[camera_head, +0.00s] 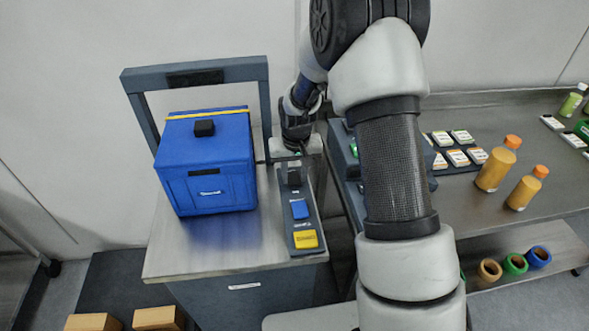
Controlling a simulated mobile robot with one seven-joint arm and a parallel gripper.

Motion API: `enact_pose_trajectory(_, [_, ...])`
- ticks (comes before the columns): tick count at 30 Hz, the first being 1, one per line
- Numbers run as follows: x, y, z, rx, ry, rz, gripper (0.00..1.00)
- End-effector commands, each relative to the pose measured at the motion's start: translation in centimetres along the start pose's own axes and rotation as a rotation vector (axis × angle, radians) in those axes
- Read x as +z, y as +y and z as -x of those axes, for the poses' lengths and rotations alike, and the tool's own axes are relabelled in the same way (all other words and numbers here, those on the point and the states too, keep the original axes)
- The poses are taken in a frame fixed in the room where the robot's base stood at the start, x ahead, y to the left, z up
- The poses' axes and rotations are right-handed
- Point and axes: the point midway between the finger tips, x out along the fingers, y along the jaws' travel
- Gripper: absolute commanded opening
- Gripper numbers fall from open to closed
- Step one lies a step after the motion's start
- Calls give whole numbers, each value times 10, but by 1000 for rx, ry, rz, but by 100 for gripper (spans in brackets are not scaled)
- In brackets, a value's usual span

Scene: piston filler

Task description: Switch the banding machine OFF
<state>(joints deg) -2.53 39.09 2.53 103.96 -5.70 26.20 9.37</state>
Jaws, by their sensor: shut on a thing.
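The banding machine's table (215,250) stands left of centre, with a grey arch (143,95) at its back. A narrow dark control panel (297,222) runs along its right side, with a blue button (299,209) and a yellow button (305,239) at the near end. My gripper (293,170) points down at the panel's far end. It appears shut on a small switch there. The switch itself is hidden by the gripper, so its position cannot be read.
A blue box (208,180) with a yellow strap and a black knob sits under the arch, close left of my gripper. Right of my arm, a metal bench (480,200) holds orange-capped bottles (497,163) and small cards. Cardboard boxes (158,318) lie at lower left.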

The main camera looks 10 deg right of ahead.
Motion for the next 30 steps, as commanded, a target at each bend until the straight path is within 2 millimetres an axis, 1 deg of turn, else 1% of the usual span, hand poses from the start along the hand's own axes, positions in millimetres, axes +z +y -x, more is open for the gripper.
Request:
enact_pose_trajectory(3, [-2,0,2,-1,-49,0,9])
enact_pose_trajectory(12, [-1,0,0,-1,-60,0,9])
enact_pose_trajectory(13, [-1,0,0,-1,-60,0,33])
enact_pose_trajectory(16, [-2,0,0,-1,-59,0,50])
enact_pose_trajectory(26, [-2,0,2,-1,-57,0,50])
enact_pose_trajectory(30, [-4,0,16,-2,-53,0,50])
